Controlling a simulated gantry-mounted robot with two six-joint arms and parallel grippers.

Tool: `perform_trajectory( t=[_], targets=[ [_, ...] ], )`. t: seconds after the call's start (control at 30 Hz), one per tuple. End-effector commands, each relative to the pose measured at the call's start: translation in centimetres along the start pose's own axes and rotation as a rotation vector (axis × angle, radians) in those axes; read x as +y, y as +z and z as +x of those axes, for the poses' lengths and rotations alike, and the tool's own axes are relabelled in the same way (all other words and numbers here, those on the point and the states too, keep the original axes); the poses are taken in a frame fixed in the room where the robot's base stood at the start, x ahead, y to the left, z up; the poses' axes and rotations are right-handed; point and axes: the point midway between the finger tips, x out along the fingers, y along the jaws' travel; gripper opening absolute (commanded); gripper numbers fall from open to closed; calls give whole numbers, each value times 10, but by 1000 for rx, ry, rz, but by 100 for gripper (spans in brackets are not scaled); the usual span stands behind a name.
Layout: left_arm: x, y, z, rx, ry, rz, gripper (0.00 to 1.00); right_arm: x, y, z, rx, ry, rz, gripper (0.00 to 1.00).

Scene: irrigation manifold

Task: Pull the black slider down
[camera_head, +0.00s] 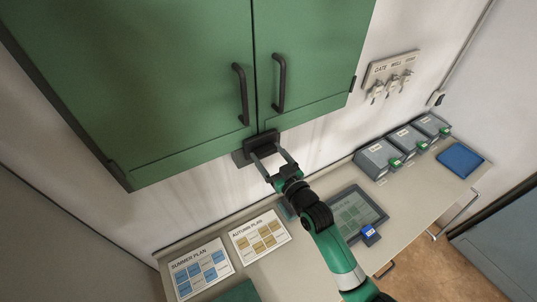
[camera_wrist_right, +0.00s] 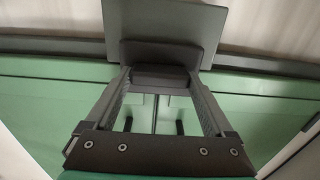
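The black slider (camera_head: 262,141) sits on a dark grey plate (camera_head: 240,157) at the bottom edge of the green cabinet (camera_head: 190,85), below its two doors. In the right wrist view, the slider (camera_wrist_right: 160,52) shows in front of the plate (camera_wrist_right: 170,18). My right gripper (camera_head: 267,151) reaches up to it from below. Its fingers lie on both sides of the slider's grip block (camera_wrist_right: 160,77), which fills the gap between the fingertips; it appears shut on it. My left gripper is not in view.
Two black door handles (camera_head: 279,83) hang just above the slider. Below are a desk with plan cards (camera_head: 259,236), a tablet (camera_head: 353,212), several grey boxes (camera_head: 378,159) and a blue tray (camera_head: 460,159). Keys (camera_head: 392,85) hang on the wall at right.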

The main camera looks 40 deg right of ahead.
Motion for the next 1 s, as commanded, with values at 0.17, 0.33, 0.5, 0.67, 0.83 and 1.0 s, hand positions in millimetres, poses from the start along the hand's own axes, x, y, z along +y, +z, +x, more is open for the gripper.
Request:
perform_trajectory(
  t=[0.17, 0.33, 0.5, 0.67, 0.83, 1.0],
  targets=[
    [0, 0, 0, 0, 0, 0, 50, 0, 0, 0, 0, 0, 0, 26],
    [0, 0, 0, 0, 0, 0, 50, 0, 0, 0, 0, 0, 0, 0],
    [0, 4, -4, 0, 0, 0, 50, 0, 6, 0, -1, 0, 0, 0],
    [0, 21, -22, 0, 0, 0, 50, 0, 36, 0, -2, 0, 0, 0],
    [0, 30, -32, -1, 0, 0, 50, 0, 52, 0, 0, 0, 0, 0],
    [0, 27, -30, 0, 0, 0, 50, 0, 52, 0, -6, 0, 0, 0]
  ],
)
